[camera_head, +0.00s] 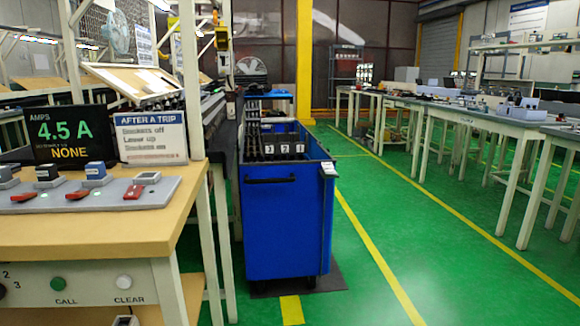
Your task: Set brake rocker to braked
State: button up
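A blue wheeled cart (285,220) stands on a dark floor mat in the middle of the view. A small pale fitting (328,169) sits on its top right front corner. It may be the brake rocker, but it is too small to read or to tell its position. My gripper is not in view.
The wooden bench (110,228) at left carries the grey panel (30,205) with switches and red levers, an amps display (62,136) and a sign (151,132). Green floor (375,235) is clear right of the cart. Worktables (470,118) line the right side.

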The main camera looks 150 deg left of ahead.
aim_at(328, 168)
jog(key=u, duration=4.55)
jog(key=i+l, duration=0.6)
jog(key=i, duration=0.2)
jog(key=i+l, duration=0.15)
jog(key=i, duration=0.25)
jog(key=i+l, duration=0.2)
jog(key=i, duration=0.2)
jog(key=i+l, duration=0.15)
jog(key=i, duration=0.25)
jog(key=i+j, duration=0.9)
jog(key=j, duration=0.25)
